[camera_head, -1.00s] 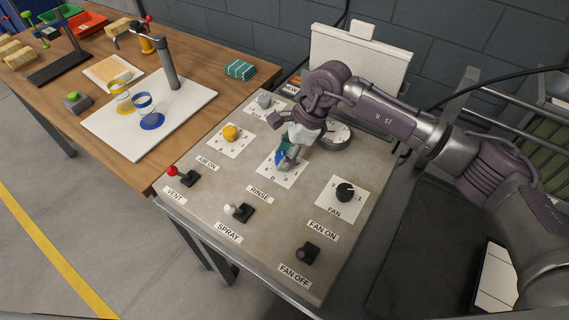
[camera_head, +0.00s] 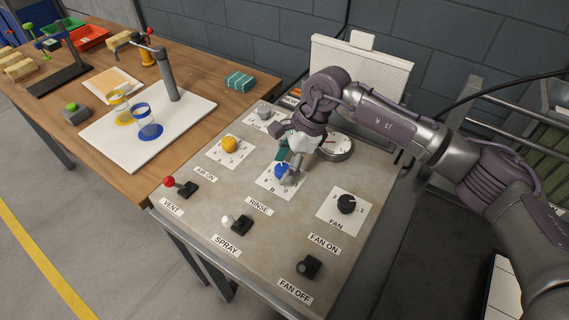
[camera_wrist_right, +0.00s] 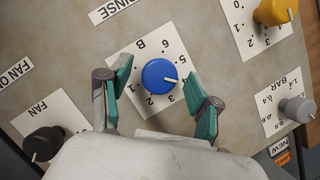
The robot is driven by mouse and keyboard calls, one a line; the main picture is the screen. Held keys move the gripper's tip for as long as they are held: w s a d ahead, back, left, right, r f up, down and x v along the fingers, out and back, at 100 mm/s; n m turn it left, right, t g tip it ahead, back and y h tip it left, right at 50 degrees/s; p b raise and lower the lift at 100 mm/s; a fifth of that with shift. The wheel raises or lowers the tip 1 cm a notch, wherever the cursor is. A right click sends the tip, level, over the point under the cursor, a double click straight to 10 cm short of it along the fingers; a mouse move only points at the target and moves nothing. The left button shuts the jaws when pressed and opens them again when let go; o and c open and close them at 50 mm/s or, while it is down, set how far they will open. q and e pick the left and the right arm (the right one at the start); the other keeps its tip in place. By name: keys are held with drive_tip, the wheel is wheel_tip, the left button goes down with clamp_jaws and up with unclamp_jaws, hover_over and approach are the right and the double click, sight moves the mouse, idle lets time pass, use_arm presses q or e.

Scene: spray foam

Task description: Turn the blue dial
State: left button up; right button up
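The blue dial (camera_head: 281,170) sits on a white numbered card on the grey panel, partly covered by my right gripper (camera_head: 289,165) in the head view. In the right wrist view the dial (camera_wrist_right: 159,75) shows whole, with its white pointer mark toward the right. My right gripper (camera_wrist_right: 160,85) is open, with one teal finger on each side of the dial and gaps between fingers and dial. Contact is not visible. My left gripper is not in view.
A yellow dial (camera_head: 229,144), a grey dial (camera_head: 263,111) and a black fan dial (camera_head: 346,204) surround it on the panel. Red (camera_head: 180,186), white (camera_head: 236,223) and black (camera_head: 308,267) switches line the front. A round gauge (camera_head: 337,147) stands behind the gripper.

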drive_tip(key=v, duration=1.2)
idle(0.4)
